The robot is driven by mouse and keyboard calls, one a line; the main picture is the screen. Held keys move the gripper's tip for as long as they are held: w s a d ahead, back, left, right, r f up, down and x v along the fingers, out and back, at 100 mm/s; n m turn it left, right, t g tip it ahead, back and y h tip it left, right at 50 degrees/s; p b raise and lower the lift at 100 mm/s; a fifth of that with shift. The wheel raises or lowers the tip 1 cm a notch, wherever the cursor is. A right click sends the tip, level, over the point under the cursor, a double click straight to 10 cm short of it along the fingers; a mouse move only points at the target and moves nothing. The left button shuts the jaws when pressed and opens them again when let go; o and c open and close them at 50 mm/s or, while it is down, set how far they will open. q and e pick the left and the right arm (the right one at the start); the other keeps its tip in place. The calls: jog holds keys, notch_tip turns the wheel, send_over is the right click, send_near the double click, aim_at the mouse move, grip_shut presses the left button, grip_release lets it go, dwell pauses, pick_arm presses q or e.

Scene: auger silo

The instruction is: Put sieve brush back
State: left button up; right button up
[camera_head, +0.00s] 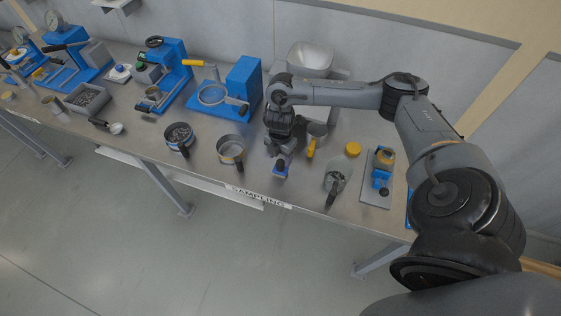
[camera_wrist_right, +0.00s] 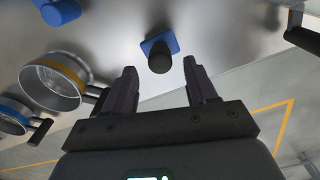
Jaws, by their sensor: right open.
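The sieve brush (camera_head: 280,169), a small blue block with a dark handle, appears to rest on the steel bench near its front edge. In the right wrist view the brush (camera_wrist_right: 160,49) lies just beyond and between my fingertips, its dark handle pointing toward the gripper. My right gripper (camera_head: 280,147) is over the bench, just behind the brush in the head view. In the wrist view its two fingers (camera_wrist_right: 160,82) are apart with nothing between them. My left gripper is out of view.
Two round sieves (camera_head: 231,150) (camera_head: 180,138) stand to the left. A blue sieve stand (camera_head: 243,82) is behind.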

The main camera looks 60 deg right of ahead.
notch_tip(320, 180, up, 6)
jog(key=shift+f+p, duration=0.1)
jog(key=shift+p, duration=1.1)
jog(key=shift+a+r, duration=0.1)
jog(key=shift+r, duration=0.15)
jog(key=w+a+f+n+t+y, duration=0.1)
jog(key=w+a+f, duration=0.1)
jog(key=a, duration=0.5)
jog(key=w+a+f+n+t+y, duration=0.1)
jog(key=a+f+t, duration=0.15)
jog(key=a, duration=0.55)
jog(key=s+a+r+m+t+y, duration=0.1)
jog(key=a+r+m+t, duration=0.1)
jog(key=a, duration=0.8)
jog(key=a+r+m+t+y, duration=0.1)
jog(key=a+m+t, duration=0.15)
jog(key=a, duration=0.65)
jog(key=s+d+m+g+h, duration=0.3)
jog(key=s+d+m, duration=0.6)
jog(key=s+m, duration=0.3)
jog(key=shift+s+d+r+g+h, duration=0.2)
jog(key=shift+s+g+h, duration=0.2)
jog(key=shift+s+g, duration=0.55)
jog(key=shift+s+r+t+p, duration=0.1)
jog(key=shift+s+t+p, duration=0.15)
jog(key=shift+p, duration=0.05)
